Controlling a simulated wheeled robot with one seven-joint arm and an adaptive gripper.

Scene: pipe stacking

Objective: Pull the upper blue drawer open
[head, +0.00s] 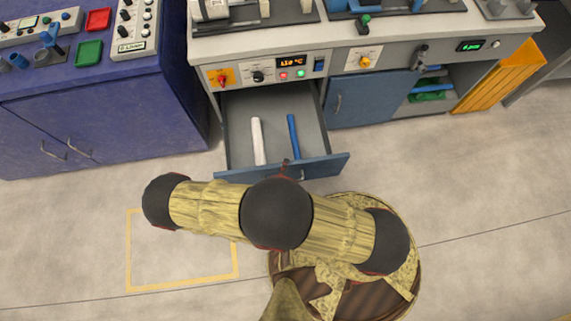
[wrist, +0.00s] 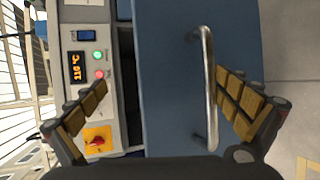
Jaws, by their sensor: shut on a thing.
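The upper blue drawer (head: 232,173) is pulled well out from under the workbench, its tray exposed. A white bar (head: 258,141) and a blue bar (head: 294,136) lie inside it. In the wrist view, the blue drawer front (wrist: 165,125) carries a metal bar handle (wrist: 209,90). My gripper (wrist: 162,80) has one finger on each side of the drawer front in that view, the right one beside the handle. It is shut on the drawer; the exact contact is hard to see. In the head view my arm hides most of the gripper at the drawer's front edge.
A control panel (head: 270,74) with a display and knobs sits above the drawer. A blue cupboard door (head: 368,98) is to its right, and a dark blue cabinet (head: 105,125) to the left. An orange panel (head: 500,75) leans farther right.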

